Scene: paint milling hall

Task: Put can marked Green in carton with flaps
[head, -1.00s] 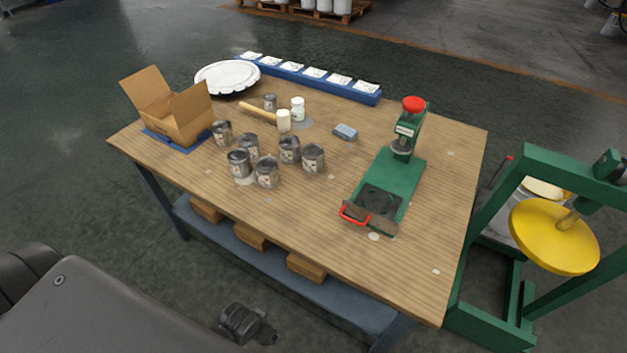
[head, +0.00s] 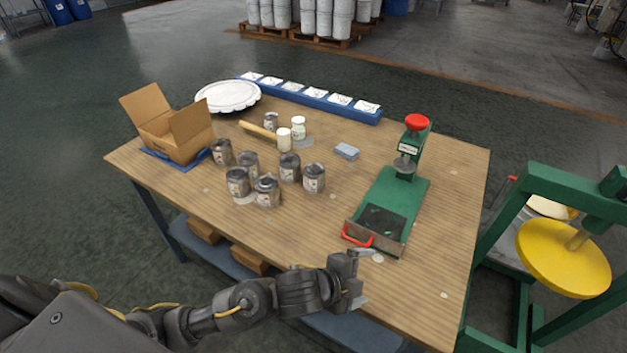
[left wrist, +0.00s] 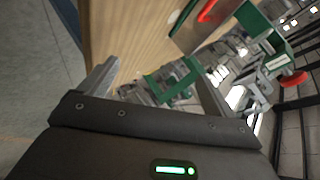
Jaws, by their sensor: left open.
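Several small metal cans stand in a group on the left half of the wooden table, among them a front can (head: 267,191) and a right-hand can (head: 313,178). Their labels are too small to read, so I cannot tell which is marked Green. The cardboard carton (head: 180,145) stands open on a blue mat at the table's left end, flaps raised. My left gripper (head: 366,275) is open and empty at the table's front edge, right of the cans and far from the carton. Its fingers also show in the left wrist view (left wrist: 160,85). My right gripper is out of view.
A green press (head: 390,205) with a red knob and red handle stands just beyond my left gripper. A mallet (head: 262,130), white jar (head: 298,128), white round dish (head: 228,96) and blue rack (head: 310,95) lie farther back. Bare tabletop lies between cans and press.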

